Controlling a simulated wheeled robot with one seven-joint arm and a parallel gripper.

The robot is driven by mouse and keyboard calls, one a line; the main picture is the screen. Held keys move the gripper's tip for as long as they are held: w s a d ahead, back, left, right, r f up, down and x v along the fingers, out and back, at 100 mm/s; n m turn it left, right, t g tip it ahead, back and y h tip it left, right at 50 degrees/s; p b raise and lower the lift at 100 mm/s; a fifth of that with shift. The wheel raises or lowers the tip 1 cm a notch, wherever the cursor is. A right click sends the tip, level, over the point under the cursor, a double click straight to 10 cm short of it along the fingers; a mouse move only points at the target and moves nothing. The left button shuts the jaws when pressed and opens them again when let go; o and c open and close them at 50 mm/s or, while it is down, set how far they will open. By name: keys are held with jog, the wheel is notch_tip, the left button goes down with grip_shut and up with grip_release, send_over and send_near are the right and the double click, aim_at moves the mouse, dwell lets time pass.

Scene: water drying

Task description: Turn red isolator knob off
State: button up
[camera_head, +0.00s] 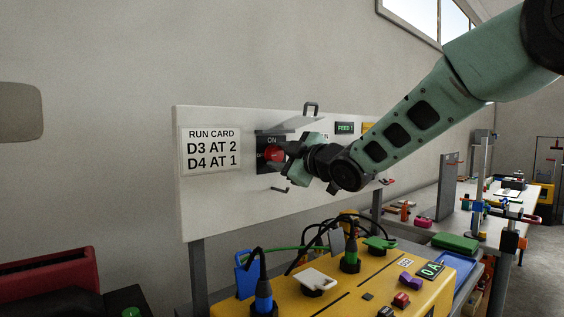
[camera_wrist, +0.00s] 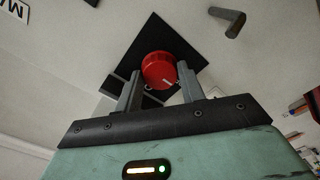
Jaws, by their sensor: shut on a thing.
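The red isolator knob (camera_head: 274,154) sits on a black plate (camera_head: 268,140) on the white wall panel. The arm and gripper hide part of the plate and panel.
A run card (camera_head: 211,150) reading "D3 AT 2, D4 AT 1" is left of the knob. Dark brackets (camera_head: 312,109) stick out of the panel above and below the plate. A yellow box (camera_head: 335,297) with cables and plugs stands below. A workbench with parts is at right.

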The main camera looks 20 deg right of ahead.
dwell(0.3)
jog(key=o, duration=1)
jog(key=v, duration=1.7)
jog(key=shift+s+d+f, duration=0.1)
jog(key=shift+s+d, duration=0.05)
jog(key=shift+s, duration=0.05)
